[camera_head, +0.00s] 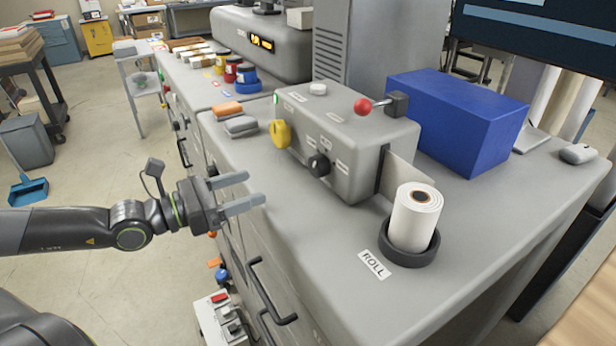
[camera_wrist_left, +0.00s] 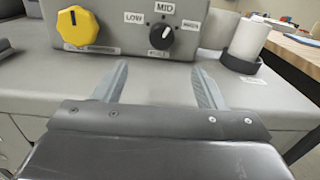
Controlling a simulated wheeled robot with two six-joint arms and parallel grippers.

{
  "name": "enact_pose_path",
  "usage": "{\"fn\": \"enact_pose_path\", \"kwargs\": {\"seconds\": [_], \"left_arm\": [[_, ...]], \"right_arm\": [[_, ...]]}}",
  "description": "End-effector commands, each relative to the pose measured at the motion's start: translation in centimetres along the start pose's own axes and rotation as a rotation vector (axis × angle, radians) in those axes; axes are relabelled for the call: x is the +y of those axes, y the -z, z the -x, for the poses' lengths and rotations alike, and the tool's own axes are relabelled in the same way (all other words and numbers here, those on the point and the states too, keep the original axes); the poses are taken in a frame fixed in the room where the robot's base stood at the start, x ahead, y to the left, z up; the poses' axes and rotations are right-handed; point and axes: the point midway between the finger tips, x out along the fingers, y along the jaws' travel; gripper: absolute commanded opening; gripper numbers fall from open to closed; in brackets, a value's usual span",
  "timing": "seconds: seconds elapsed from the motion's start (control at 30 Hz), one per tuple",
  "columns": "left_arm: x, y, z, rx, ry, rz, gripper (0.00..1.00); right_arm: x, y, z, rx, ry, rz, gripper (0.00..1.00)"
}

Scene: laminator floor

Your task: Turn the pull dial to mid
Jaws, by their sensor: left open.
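The pull dial (camera_head: 319,165) is a small black knob on the front of a grey laminator box (camera_head: 345,140). In the left wrist view the black dial (camera_wrist_left: 161,37) has a white pointer mark toward its upper right, with LOW, MID and a third label around it. A larger yellow knob (camera_head: 281,133) sits to its left, also in the left wrist view (camera_wrist_left: 78,28). My left gripper (camera_head: 256,189) is open and empty, in front of the counter edge and apart from the dial. In the left wrist view its fingers (camera_wrist_left: 158,85) stand below the dial. My right gripper is not in view.
A white roll (camera_head: 415,215) stands in a dark holder at the right, beside a ROLL label (camera_head: 374,265). A red-balled lever (camera_head: 362,106) and blue box (camera_head: 455,120) are on and behind the laminator. Orange and grey blocks (camera_head: 240,125) lie left of it.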

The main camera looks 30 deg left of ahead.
Motion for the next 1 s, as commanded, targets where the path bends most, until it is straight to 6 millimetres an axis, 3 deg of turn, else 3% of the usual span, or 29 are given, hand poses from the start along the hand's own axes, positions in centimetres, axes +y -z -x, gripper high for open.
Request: {"fn": "enact_pose_path", "kwargs": {"seconds": [0.23,0.57,1.0], "left_arm": [[-0.2,0.1,-2.0,-0.006,0.009,0.003,0.64],[0.7,-0.3,-3.0,0.001,-0.030,0.001,0.64],[-0.2,-0.5,-5.4,-0.006,0.007,0.004,0.64]], "right_arm": [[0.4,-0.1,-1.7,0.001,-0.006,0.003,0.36],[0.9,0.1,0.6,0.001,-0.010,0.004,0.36],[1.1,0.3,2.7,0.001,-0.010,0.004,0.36]]}}
